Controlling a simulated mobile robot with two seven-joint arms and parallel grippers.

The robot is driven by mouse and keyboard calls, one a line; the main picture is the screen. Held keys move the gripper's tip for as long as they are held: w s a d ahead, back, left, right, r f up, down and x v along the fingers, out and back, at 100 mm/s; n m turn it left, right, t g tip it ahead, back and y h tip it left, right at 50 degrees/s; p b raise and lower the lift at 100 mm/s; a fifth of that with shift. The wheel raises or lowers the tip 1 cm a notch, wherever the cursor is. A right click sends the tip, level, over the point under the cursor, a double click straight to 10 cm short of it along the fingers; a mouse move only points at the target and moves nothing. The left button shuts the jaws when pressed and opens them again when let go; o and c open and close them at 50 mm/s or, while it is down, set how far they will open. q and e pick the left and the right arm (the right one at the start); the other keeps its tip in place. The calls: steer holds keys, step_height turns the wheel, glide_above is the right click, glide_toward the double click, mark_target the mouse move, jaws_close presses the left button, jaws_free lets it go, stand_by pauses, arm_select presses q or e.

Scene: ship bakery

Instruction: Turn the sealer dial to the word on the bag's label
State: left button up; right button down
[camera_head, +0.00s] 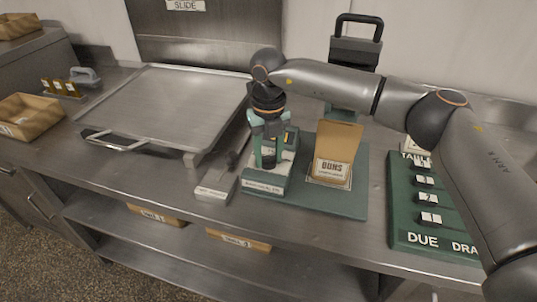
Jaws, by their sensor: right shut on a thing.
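The brown paper bag (336,148) stands on the sealer's green base (345,208), and its white label (332,171) reads "BUNS" with smaller print below that I cannot read. The sealer has a tall dark part with a black handle (358,20) behind the bag. A dial box (264,187) sits at the base's left side. My right gripper (268,160) points down over this box and is shut on the dial, which it mostly hides. The dial's words and its setting cannot be read. My left gripper is not in view.
A large metal tray (170,105) lies on the steel counter at left. A long narrow tool (222,180) lies just left of the dial box. A green board (405,228) with numbered tags and "DUE" stands at right, partly behind my arm. Wooden boxes (28,116) are far left.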

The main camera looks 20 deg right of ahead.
mark_target(268, 156)
steer(key=shift+m, duration=0.6)
steer(key=shift+r, duration=0.1)
steer(key=shift+c, duration=1.9)
jaws_free()
step_height(268, 156, up, 12)
steer(key=shift+r+b, duration=0.2)
steer(key=shift+b, duration=0.25)
